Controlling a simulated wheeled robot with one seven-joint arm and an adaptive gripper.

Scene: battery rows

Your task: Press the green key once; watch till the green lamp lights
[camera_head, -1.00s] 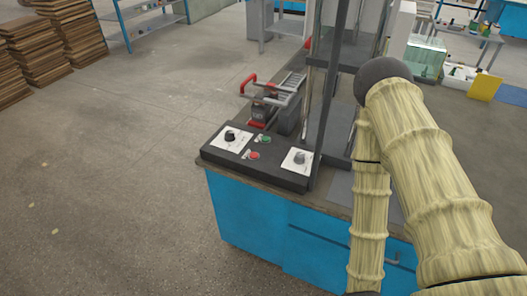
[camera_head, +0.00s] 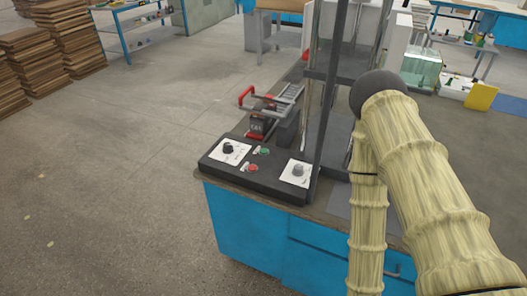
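A dark control panel (camera_head: 262,187) sits on the near left corner of a blue bench. The green key (camera_head: 264,152) is a small round button near the panel's back middle. A red key (camera_head: 252,168) sits just in front of it. Each has a small pale label beside it. A dark knob on a white plate (camera_head: 229,151) is at the left, and a grey knob on a white plate (camera_head: 298,171) at the right. I cannot make out a lit green lamp. My arm comes in from the right, beside the panel; my gripper is out of view.
A dark upright frame (camera_head: 329,110) stands at the panel's right edge, between it and my arm. A red-handled device (camera_head: 262,115) stands behind the panel. The blue bench (camera_head: 245,230) has open floor (camera_head: 120,170) to its left. Brown stacks (camera_head: 68,40) stand far left.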

